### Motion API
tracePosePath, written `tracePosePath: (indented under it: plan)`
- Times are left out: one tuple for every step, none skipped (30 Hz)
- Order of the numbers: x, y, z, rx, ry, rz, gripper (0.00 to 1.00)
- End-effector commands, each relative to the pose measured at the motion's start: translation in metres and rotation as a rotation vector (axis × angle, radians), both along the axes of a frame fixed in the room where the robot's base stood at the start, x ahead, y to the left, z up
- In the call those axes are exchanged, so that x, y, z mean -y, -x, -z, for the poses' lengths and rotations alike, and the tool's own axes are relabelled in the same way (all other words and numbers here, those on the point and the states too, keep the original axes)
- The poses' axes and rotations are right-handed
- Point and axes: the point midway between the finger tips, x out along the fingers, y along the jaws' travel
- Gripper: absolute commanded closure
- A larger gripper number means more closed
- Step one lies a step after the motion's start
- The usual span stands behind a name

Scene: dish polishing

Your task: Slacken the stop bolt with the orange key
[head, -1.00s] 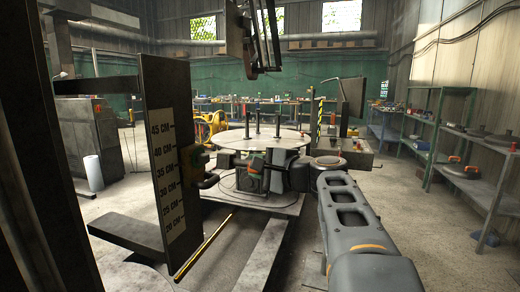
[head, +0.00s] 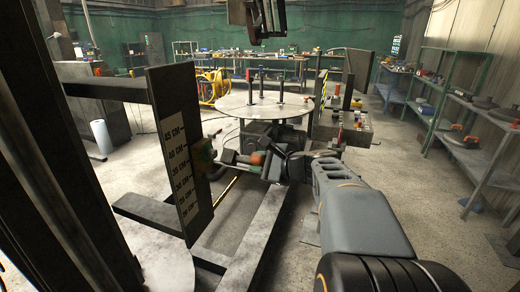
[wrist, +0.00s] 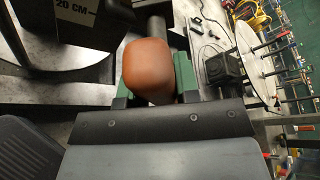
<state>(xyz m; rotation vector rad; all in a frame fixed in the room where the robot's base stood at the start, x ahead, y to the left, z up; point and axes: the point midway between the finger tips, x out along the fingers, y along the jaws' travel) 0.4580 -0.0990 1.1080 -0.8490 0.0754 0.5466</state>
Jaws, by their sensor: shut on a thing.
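The orange key shows its rounded orange handle (wrist: 147,72) large in the wrist view, with a dark shaft (wrist: 157,28) running away behind it. My gripper (wrist: 152,85) is shut on this handle, with green finger parts at both sides. In the head view my gripper (head: 256,164) is at mid-frame, with the orange handle (head: 257,158) in it. The dark shaft points left toward a small dark fitting (head: 207,160) on the edge of the scale plate (head: 184,150). The stop bolt may be there, but I cannot make it out, nor whether the key touches it.
A round table (head: 263,104) with upright rods stands behind my gripper. Metal beams (head: 262,232) run along the floor below. Shelves (head: 463,130) with tools line the right wall. The concrete floor at the right is clear.

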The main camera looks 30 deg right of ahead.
Motion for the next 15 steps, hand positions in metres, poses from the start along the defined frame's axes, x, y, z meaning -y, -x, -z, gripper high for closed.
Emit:
tracePosePath:
  plan:
    - [0.0000, -0.0007, -0.0082, -0.021, -0.022, 0.000, 0.99]
    - [-0.0001, -0.0007, -0.0080, -0.033, -0.036, 0.000, 0.99]
    - [-0.0003, -0.0010, -0.0079, -0.049, -0.053, 0.000, 0.99]
    - [-0.0005, -0.0010, -0.0082, -0.061, -0.068, -0.001, 0.99]
    - [-0.0008, -0.0010, -0.0085, -0.072, -0.080, 0.000, 0.99]
    - [-0.0009, -0.0013, -0.0081, -0.089, -0.099, -0.001, 0.99]
    - [-0.0010, -0.0015, -0.0078, -0.103, -0.113, -0.001, 0.99]
    - [-0.0012, -0.0016, -0.0079, -0.115, -0.127, -0.001, 0.99]
    - [-0.0014, -0.0018, -0.0081, -0.132, -0.145, -0.001, 0.99]
    - [-0.0015, -0.0018, -0.0081, -0.144, -0.157, 0.000, 0.99]
    - [-0.0016, -0.0021, -0.0080, -0.157, -0.172, 0.000, 0.99]
    - [-0.0016, -0.0025, -0.0081, -0.175, -0.192, 0.000, 0.99]
    - [-0.0019, -0.0026, -0.0080, -0.189, -0.206, 0.000, 0.99]
    - [-0.0020, -0.0027, -0.0077, -0.202, -0.220, 0.000, 0.99]
    - [-0.0024, -0.0026, -0.0079, -0.219, -0.240, 0.000, 0.99]
